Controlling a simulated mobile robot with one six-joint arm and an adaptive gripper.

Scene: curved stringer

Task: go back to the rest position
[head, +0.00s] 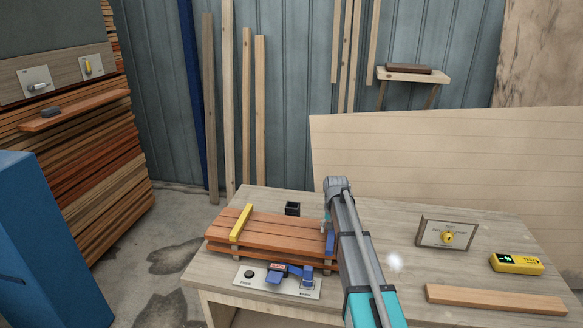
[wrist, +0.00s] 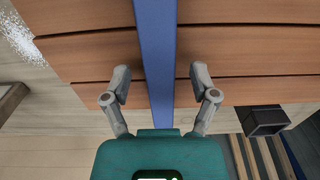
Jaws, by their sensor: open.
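My gripper (wrist: 158,85) is open in the wrist view, with its two fingers apart on either side of a blue strip (wrist: 157,50). The strip lies across reddish-brown boards (wrist: 240,50), and I cannot tell whether the fingers touch it. In the head view my arm reaches forward over the workbench (head: 390,220), and its end is at the right end of the board stack (head: 270,235). The blue strip shows partly there (head: 330,243), beside my arm. My fingers are mostly hidden in the head view.
A yellow strip (head: 241,222) lies across the stack's left part. A small black box (head: 292,208) stands behind it, a panel with blue parts (head: 278,280) in front. Right of my arm are a framed yellow knob (head: 447,236), a yellow device (head: 516,263) and a loose board (head: 495,299).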

